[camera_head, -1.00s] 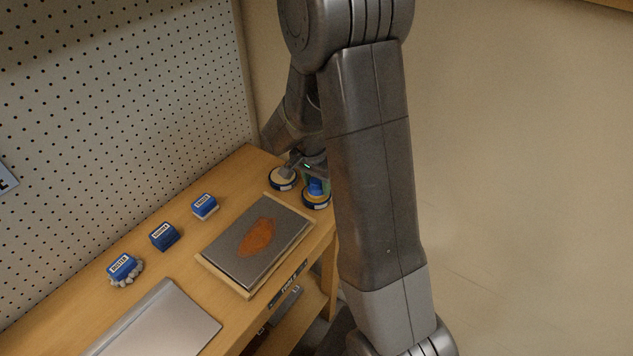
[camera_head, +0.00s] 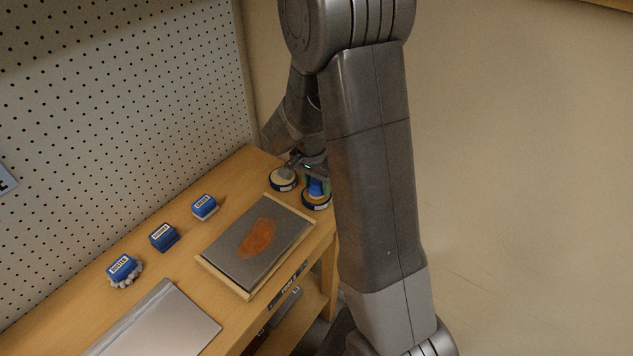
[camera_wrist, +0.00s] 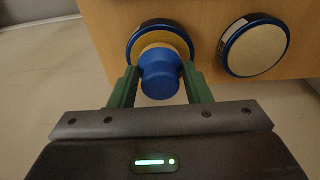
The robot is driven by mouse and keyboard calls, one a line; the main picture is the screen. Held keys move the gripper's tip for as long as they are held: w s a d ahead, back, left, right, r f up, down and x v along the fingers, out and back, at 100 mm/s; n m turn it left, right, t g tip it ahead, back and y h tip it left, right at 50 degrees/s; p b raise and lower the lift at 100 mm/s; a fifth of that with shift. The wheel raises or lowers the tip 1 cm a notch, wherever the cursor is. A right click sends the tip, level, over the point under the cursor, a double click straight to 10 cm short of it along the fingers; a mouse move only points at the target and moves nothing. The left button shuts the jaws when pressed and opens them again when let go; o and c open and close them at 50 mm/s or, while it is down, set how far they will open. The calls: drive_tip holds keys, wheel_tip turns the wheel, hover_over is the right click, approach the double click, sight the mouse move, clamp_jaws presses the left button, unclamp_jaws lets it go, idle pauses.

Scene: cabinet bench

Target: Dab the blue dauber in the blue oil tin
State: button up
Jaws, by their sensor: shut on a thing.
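The blue dauber (camera_wrist: 160,78) is between the green fingers of my gripper (camera_wrist: 160,88), which is shut on it. In the head view the dauber (camera_head: 317,186) shows just above a blue-rimmed tin (camera_head: 317,203) near the far end of the bench. In the wrist view the dauber overlaps the middle of this tin (camera_wrist: 137,44), hiding part of its pale inside. I cannot tell whether the dauber's underside touches the contents. A second blue-rimmed tin with a pale top (camera_wrist: 253,46) stands beside it; it also shows in the head view (camera_head: 284,184).
A grey plate with a rust-brown patch (camera_head: 223,246) lies in a wooden tray (camera_head: 246,293). Several blue labelled blocks, including a front one (camera_head: 123,268), stand along the pegboard (camera_head: 130,110). A silver panel (camera_head: 165,325) lies at the near end. My arm covers the bench's right edge.

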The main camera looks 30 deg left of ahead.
sight(316, 181)
drive_tip(key=shift+r+p, duration=1.85)
drive_tip(key=shift+r, duration=1.6)
drive_tip(key=shift+f, duration=0.1)
